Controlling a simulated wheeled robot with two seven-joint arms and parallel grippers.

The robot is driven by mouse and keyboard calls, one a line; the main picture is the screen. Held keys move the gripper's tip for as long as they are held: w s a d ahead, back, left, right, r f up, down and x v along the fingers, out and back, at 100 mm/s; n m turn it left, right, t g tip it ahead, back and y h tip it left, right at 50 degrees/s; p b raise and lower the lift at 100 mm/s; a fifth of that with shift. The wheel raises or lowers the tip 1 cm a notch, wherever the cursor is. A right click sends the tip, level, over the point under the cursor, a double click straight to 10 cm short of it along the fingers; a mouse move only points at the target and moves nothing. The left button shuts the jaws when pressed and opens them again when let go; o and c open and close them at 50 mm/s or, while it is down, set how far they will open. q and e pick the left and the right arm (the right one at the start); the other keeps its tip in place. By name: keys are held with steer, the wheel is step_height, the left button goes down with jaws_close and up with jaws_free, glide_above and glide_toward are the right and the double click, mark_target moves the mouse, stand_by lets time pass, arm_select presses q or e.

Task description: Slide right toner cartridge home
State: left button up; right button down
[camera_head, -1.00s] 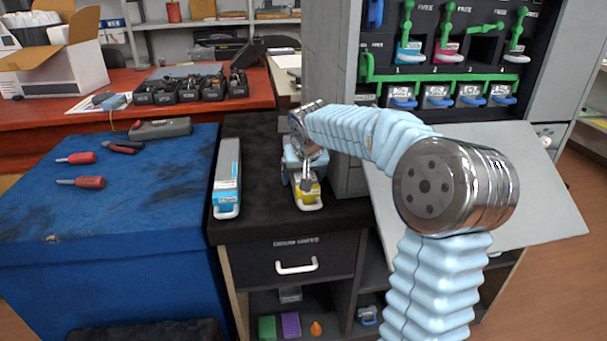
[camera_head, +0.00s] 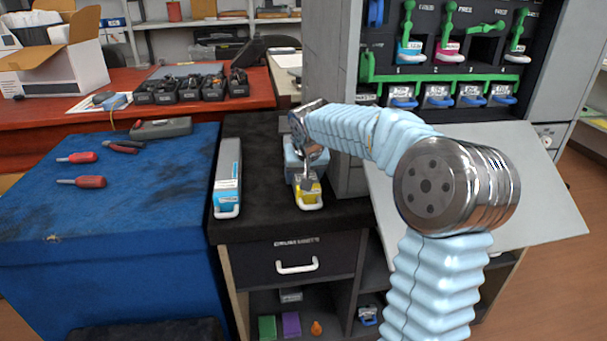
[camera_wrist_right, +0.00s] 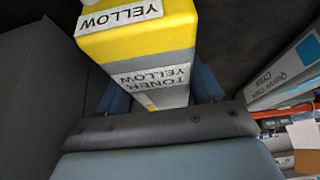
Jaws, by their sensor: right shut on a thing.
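A yellow toner cartridge (camera_head: 309,195) lies on the black cabinet top, its yellow end with a white handle toward the front edge. My right gripper (camera_head: 306,170) is over it and shut on it. In the right wrist view the yellow cartridge (camera_wrist_right: 150,35) with its "YELLOW" labels sits between the blue fingers (camera_wrist_right: 160,90). A cyan toner cartridge (camera_head: 227,180) lies to the left on the same top. The printer's slot bay (camera_head: 485,50) has a dark opening third from left, with its green lever horizontal. Cyan and magenta ends show in the slots to its left. My left gripper is not in view.
The printer's grey lowered door (camera_head: 520,200) juts out below the slots. A blue-covered bench (camera_head: 120,215) with red screwdrivers (camera_head: 85,182) stands at left. A red desk (camera_head: 90,125) with black units is behind. The cabinet top (camera_head: 262,190) between the cartridges is clear.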

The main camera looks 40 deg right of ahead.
step_height(320, 180, up, 5)
steer(key=p, duration=0.3)
steer(key=shift+r+p, duration=0.4)
steer(key=shift+r, duration=0.6)
